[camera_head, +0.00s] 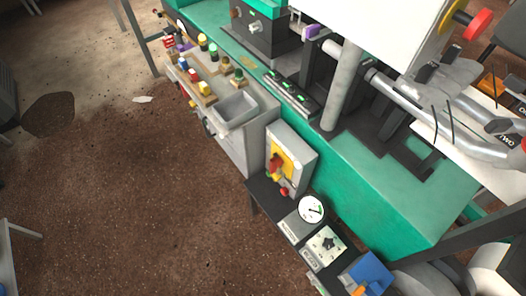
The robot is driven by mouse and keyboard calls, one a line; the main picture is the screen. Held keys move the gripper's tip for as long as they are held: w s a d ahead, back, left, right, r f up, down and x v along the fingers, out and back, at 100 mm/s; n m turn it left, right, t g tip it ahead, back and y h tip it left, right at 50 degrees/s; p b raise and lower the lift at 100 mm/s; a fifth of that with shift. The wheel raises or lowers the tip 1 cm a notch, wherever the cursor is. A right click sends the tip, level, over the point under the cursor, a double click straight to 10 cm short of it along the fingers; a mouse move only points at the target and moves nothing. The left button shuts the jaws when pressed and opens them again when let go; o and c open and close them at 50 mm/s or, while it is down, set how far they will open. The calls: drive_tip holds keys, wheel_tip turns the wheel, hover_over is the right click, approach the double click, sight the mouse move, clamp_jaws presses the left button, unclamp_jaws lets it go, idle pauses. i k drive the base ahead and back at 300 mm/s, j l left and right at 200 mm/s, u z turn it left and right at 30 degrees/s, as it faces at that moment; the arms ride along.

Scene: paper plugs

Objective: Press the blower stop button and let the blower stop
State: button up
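A grey control console (250,147) stands along the green machine, with red, yellow, green and blue buttons on its top. A red knob (284,191) sits low on this box. The labels are too small to read, so I cannot tell which button is the blower stop. No blower can be made out for certain. I cannot make out my gripper.
A dark shelf (262,190) carries a white round gauge (311,209), a dial panel (326,244) and a blue object (371,271). The green machine (385,205) blocks the right side. Brown floor (130,190) is open at the left; a pale scrap (142,99) lies there.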

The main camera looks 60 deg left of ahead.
sight(284, 191)
drive_tip(key=u, duration=1.35)
